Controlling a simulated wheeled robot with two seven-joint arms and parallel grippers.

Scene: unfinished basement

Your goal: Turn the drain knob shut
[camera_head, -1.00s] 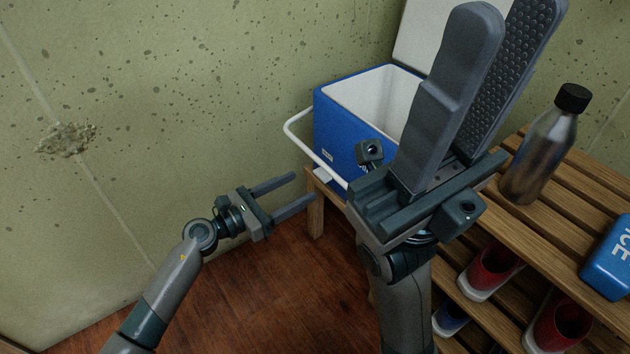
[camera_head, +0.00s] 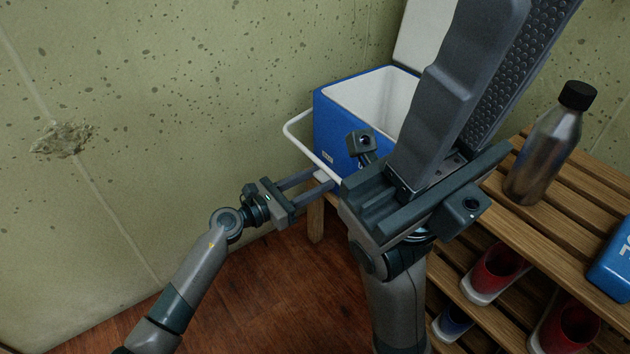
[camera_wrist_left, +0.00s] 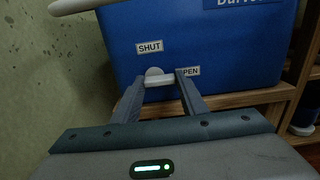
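The drain knob (camera_wrist_left: 157,80) is a small white piece low on the front of the blue cooler (camera_wrist_left: 225,45). Its bar lies about level, pointing right, below the SHUT label (camera_wrist_left: 149,48) and towards the OPEN label (camera_wrist_left: 190,72), whose first letter is hidden by a finger. In the left wrist view my left gripper (camera_wrist_left: 160,86) has one finger on each side of the knob; I cannot tell if they touch it. In the head view my left gripper (camera_head: 318,183) reaches the cooler's lower front. My right gripper (camera_head: 522,15) is raised, open and empty, its fingertips cut off.
The cooler (camera_head: 330,125) stands with its lid up on a slatted wooden shelf (camera_head: 560,205). Its white handle (camera_head: 290,130) sticks out above my left gripper. A metal bottle (camera_head: 545,150) and a blue object (camera_head: 610,258) sit right; red shoes (camera_head: 490,272) lie below.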

